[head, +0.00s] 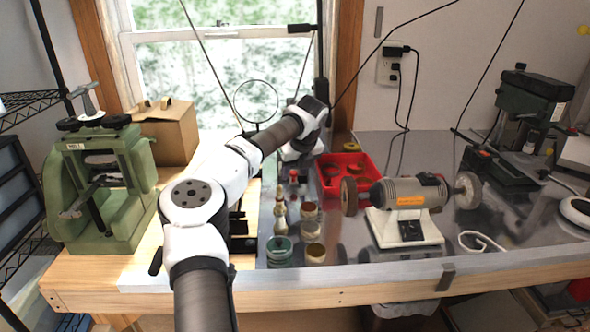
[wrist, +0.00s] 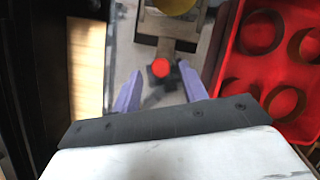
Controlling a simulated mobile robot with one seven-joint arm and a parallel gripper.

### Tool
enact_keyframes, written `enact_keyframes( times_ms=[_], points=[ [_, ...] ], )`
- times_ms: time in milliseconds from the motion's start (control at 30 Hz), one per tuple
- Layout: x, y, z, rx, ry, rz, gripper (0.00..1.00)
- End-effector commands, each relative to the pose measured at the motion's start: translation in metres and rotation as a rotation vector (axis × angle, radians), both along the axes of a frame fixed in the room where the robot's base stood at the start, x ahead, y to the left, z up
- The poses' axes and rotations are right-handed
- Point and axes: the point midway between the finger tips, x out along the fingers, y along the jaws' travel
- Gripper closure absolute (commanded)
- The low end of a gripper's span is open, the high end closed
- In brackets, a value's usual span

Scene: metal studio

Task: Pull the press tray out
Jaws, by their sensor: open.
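A grey metal piece (wrist: 167,46) with a red round knob (wrist: 160,68) at its near end lies in the upper middle of the wrist view. It looks like the press tray, but I cannot be sure. A yellow round part (wrist: 175,5) sits at its far end, cut off by the frame. I see no contact. In the head view my arm reaches over the bench, and the white hand (head: 300,148) hides much of what lies beneath.
A red tray (wrist: 281,60) holding several rings is close to the right of my fingers. Small jars (head: 309,230), a bench grinder (head: 407,195) and a green press-like machine (head: 98,180) stand on the bench. A cardboard box (head: 168,135) is behind.

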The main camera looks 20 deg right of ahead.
Motion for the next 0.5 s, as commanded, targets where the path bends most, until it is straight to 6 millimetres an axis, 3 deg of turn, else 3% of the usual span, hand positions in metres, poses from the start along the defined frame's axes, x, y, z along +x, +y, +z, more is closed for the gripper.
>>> enact_keyframes(
  times_ms=[300, 500],
  points=[
    [0.000, 0.000, 0.003, -0.002, -0.004, 0.000, 0.57],
    [-0.011, -0.001, 0.029, -0.002, -0.008, 0.001, 0.57]
  ],
)
